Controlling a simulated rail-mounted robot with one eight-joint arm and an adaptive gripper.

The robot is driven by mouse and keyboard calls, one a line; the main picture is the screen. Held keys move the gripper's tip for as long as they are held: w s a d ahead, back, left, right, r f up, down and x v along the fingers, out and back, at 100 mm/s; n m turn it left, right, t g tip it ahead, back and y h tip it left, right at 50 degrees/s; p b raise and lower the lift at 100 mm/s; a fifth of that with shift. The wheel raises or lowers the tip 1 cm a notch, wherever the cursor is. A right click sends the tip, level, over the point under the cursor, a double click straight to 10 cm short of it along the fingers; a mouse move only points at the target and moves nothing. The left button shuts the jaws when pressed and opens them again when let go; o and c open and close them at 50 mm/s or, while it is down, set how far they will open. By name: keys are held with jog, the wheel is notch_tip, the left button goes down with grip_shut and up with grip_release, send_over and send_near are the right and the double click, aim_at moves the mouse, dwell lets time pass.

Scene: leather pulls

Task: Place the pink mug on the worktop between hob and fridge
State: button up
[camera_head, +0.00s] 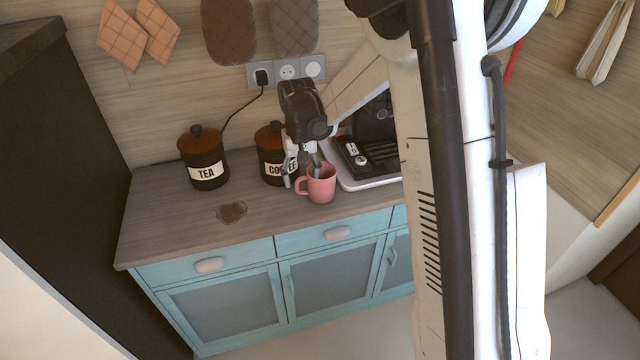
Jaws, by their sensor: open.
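The pink mug (322,187) stands upright on the wooden worktop (160,215), near its front edge, with its handle to the left. My gripper (301,174) is open and points down at the mug's left side. One finger is left of the mug near the handle, and the other is at the mug's rim. I cannot tell whether either finger touches it. No hob is recognisable in view. A tall dark unit (60,150) stands left of the worktop; I cannot tell if it is the fridge.
A TEA canister (204,158) stands at the back left, and a COFFEE canister (270,153) is behind my gripper. A white tray (378,183) with a black appliance (376,120) is right of the mug. A brown stain (231,212) marks the otherwise clear front left.

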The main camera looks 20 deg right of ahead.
jog(key=shift+f, duration=1.2)
grip_shut()
jog(key=shift+r, duration=0.1)
